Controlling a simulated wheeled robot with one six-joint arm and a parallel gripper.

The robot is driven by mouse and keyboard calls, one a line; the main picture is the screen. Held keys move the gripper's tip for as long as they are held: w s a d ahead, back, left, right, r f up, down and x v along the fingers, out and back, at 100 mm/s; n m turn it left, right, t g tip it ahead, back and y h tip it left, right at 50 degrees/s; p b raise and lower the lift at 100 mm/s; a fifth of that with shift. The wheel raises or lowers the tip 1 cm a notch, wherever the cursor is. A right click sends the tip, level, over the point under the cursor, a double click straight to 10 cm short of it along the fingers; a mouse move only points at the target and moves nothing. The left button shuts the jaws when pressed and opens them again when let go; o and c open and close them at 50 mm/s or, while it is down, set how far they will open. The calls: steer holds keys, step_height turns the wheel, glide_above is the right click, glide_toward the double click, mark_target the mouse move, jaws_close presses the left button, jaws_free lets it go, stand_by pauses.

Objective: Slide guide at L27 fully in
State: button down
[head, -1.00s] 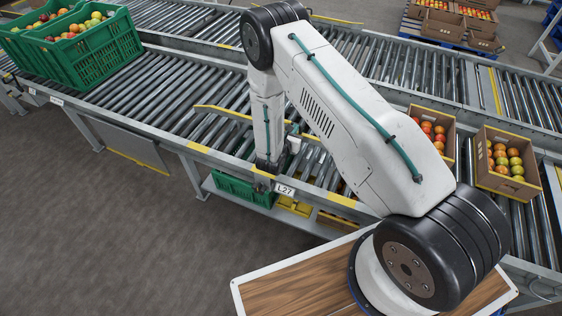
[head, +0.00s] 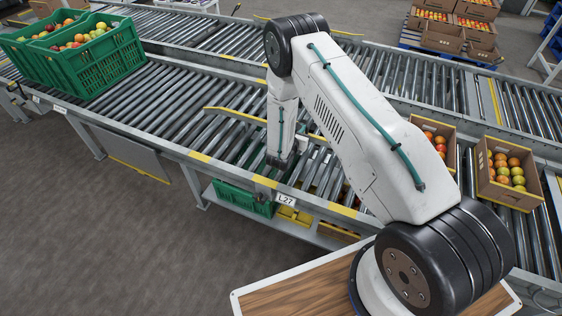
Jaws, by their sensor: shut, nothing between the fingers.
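The guide (head: 232,114) is a yellow curved bar lying over the rollers of the near conveyor. Its left end shows clear, and its middle passes behind my arm. The white L27 label (head: 286,200) is on the conveyor's near side rail (head: 228,167). My gripper (head: 276,164) points down just inside that rail, behind and a little left of the label. It is shut with nothing held. The guide is just beyond it; I cannot tell whether they touch. My arm hides part of the guide and its mount.
A green crate (head: 240,198) sits below the rail. Rollers between the left crates and the guide are bare.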

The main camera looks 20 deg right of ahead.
steer(key=v, duration=1.4)
steer(key=s+d+r+m+g+h, duration=0.1)
steer(key=s+d+r+m+g, duration=0.3)
steer(key=s+r+m+g, duration=0.4)
steer(key=s+d+r+m+g+h, duration=0.1)
steer(key=s+d+r+m+g, duration=0.2)
steer(key=s+r+m+g, duration=0.45)
steer(key=s+a+r+m+t+y, duration=0.2)
steer(key=s+r+m+y, duration=0.3)
steer(key=s+r, duration=0.5)
steer(key=s+a+r+m+t+y, duration=0.3)
steer(key=s+a+r+m+y, duration=0.2)
steer(key=r, duration=1.1)
steer(key=s+m+y, duration=0.1)
steer(key=s+y, duration=0.2)
steer(key=s, duration=0.3)
steer(key=shift+r+t, duration=0.35)
